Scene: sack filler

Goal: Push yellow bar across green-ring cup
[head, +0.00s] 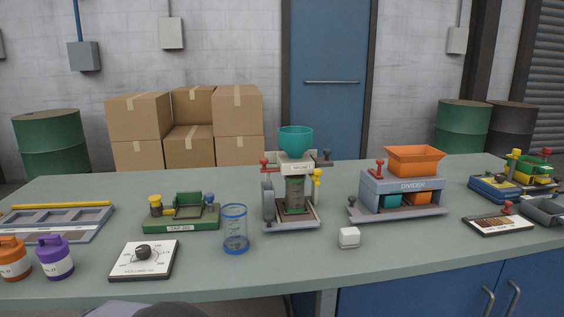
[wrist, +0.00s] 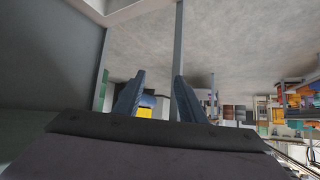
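A long yellow bar (head: 50,205) lies along the back edge of a grey compartment tray (head: 98,224) at the far left of the bench in the head view. At the far right, a small yellow-and-green device (head: 532,168) shows a green ring-like part and yellow parts; it is too small to tell whether this is the green-ring cup. A clear cup (head: 236,230) at centre left has blue rings. My gripper (wrist: 158,98) shows in the wrist view with its two fingers apart and nothing between them, far from the bench objects. It is not seen in the head view.
A green TAP device (head: 181,212), a filler with teal hopper (head: 296,141), an orange-hopper divider (head: 404,187), a white cube (head: 349,237) and a dial plate (head: 143,260) stand on the bench. Orange (head: 13,258) and purple (head: 54,257) jars stand front left. The bench's front middle is mostly clear.

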